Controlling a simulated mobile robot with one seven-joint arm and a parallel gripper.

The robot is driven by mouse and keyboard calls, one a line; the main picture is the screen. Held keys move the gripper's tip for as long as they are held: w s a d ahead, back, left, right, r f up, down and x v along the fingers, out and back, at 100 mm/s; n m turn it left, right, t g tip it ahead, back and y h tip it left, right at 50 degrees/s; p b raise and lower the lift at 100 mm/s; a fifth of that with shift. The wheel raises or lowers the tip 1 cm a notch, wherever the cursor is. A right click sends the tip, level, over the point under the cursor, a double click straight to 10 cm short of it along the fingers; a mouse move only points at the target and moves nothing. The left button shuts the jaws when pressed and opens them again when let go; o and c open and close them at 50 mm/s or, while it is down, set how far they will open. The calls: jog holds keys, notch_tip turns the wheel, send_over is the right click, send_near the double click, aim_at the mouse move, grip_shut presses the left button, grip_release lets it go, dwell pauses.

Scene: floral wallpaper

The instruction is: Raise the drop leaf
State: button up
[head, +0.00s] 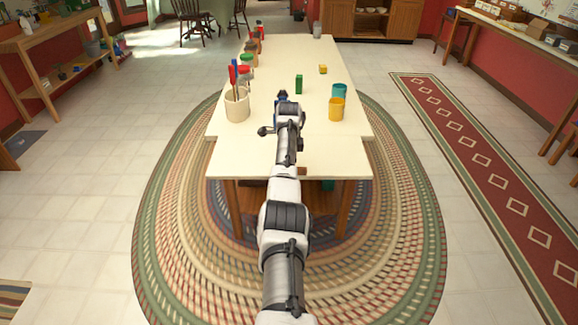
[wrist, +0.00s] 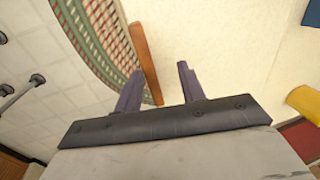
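The long cream table (head: 300,55) stands on an oval braided rug. Its drop leaf (head: 235,158) is the cream panel at the near end, beyond a seam. It looks close to level with the top; its exact tilt is hard to tell, and my arm covers its middle. My gripper (head: 282,95) is above the tabletop, past the seam. A brown wooden edge (wrist: 143,55) shows near the left finger, beside a cream surface.
On the table are a cream crock (head: 237,105) with tools, a yellow cup (head: 336,109), a teal cup (head: 339,90), a green block (head: 299,84) and a small yellow block (head: 323,69). Several jars line the left edge.

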jog(key=shift+s+f, duration=0.1)
dwell(0.4)
jog(key=b+v, duration=0.2)
jog(key=v, duration=1.2)
jog(key=shift+b, duration=0.35)
